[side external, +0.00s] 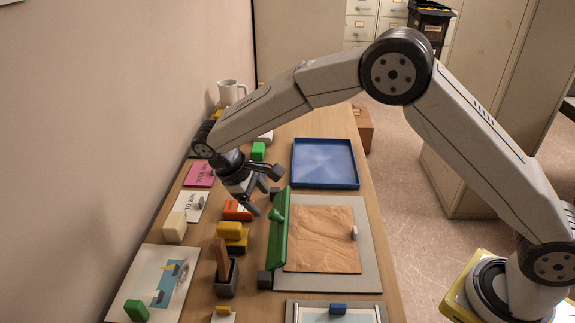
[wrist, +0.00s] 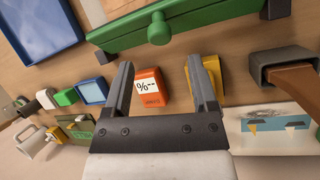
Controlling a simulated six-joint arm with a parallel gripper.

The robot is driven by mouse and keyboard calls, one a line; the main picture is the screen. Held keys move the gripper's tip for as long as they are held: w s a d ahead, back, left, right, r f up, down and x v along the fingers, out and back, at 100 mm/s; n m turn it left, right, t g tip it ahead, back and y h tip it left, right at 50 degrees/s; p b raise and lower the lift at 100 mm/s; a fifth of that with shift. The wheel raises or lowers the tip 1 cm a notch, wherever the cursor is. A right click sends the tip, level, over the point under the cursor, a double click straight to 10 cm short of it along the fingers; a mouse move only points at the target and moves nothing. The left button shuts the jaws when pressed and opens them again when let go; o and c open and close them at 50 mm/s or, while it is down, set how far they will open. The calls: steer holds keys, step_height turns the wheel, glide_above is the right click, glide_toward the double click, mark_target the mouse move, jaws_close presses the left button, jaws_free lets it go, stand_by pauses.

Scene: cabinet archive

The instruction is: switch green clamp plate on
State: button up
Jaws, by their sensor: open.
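The green clamp plate (side external: 278,240) is a long green bar with a round knob, along the left edge of a grey board (side external: 370,268) that bears a brown sheet (side external: 322,240). Dark blocks sit at the bar's ends. I cannot tell whether it is pressed down. In the wrist view the green bar (wrist: 190,25) crosses the top, its knob (wrist: 159,30) ahead of the gap between my fingers. My gripper (side external: 264,191) is open and empty, above the table just left of the bar's far end. It also shows in the wrist view (wrist: 159,64), apart from the knob.
A blue tray (side external: 325,184) lies beyond the board. An orange box (wrist: 150,90) shows between my fingers, with a yellow block (side external: 231,231) beside it. A dark holder (side external: 227,280) with a brown piece stands nearer the camera. A mug (side external: 229,92) stands at the back.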

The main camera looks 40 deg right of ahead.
mark_target(271, 214)
steer(key=shift+x, duration=2.6)
jaws_close()
